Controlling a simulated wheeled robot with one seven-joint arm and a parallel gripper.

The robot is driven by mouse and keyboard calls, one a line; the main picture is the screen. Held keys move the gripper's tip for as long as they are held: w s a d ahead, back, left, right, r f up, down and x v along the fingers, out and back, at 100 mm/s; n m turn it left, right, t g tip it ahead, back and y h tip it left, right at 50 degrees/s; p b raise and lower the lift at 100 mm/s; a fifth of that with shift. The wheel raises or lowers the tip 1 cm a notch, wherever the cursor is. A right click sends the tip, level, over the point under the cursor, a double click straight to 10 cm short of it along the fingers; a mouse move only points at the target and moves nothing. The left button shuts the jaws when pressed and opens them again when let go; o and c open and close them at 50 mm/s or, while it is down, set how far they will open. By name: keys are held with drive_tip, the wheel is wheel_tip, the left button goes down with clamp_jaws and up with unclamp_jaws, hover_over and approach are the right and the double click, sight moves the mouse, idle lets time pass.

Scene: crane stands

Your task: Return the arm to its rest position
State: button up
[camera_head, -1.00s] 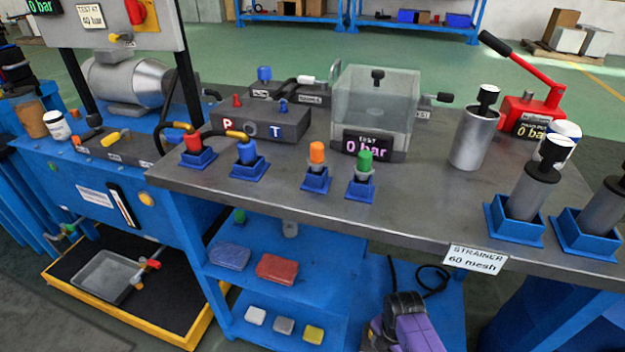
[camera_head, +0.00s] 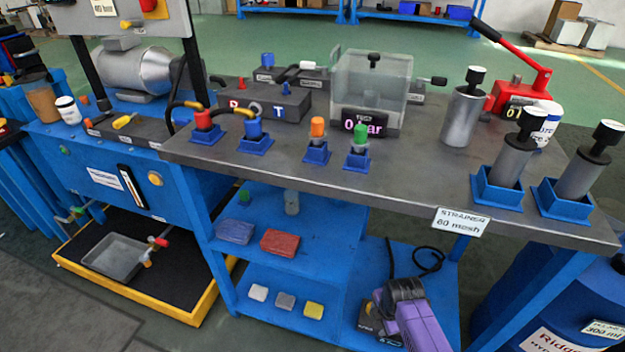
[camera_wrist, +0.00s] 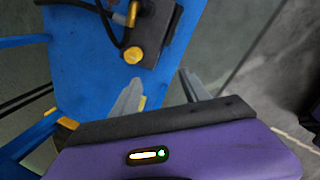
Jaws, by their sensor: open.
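My gripper (camera_wrist: 159,78) is open in the wrist view, its two grey fingers apart with nothing held between them. My purple arm (camera_head: 418,320) shows at the bottom of the head view, with the dark gripper end low in front of the bench's lower shelf. The fingertips are not clear there. In the wrist view the fingers point toward a blue surface (camera_wrist: 85,65) bearing a dark block (camera_wrist: 165,30) with a yellow knob (camera_wrist: 133,55) and a black hose. I cannot tell whether they touch anything.
The grey bench top (camera_head: 400,178) overhangs the blue lower shelf (camera_head: 330,235). A strainer label (camera_head: 461,221) hangs at its front edge. Red and blue-grey pads and several small blocks lie on the shelves. A blue drum (camera_head: 570,300) stands at lower right. Floor is clear at lower left.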

drive_tip(key=w+a+r+m+t+y, duration=0.1)
drive_tip(key=w+a+r+m+t, duration=0.3)
drive_tip(key=w+r+m+t, duration=0.15)
drive_tip(key=s+a+r+m+t, duration=0.2)
drive_tip(key=s+r+m+t, duration=0.2)
drive_tip(key=s+r+m, duration=0.25)
drive_tip(key=s+d+r+m+t, duration=0.1)
drive_tip(key=s+d+r+m, duration=0.15)
drive_tip(key=s+r, duration=0.75)
drive_tip(key=s+d+r+m+t+h, duration=0.15)
drive_tip(key=s+r+m, duration=0.3)
drive_tip(key=s, duration=1.15)
drive_tip(key=s+d+r+m, duration=0.25)
drive_tip(key=s+r, duration=0.55)
drive_tip(key=s, duration=0.5)
wheel_tip(320, 180, up, 24)
drive_tip(key=p, duration=2.4)
drive_tip(key=shift+d, duration=0.15)
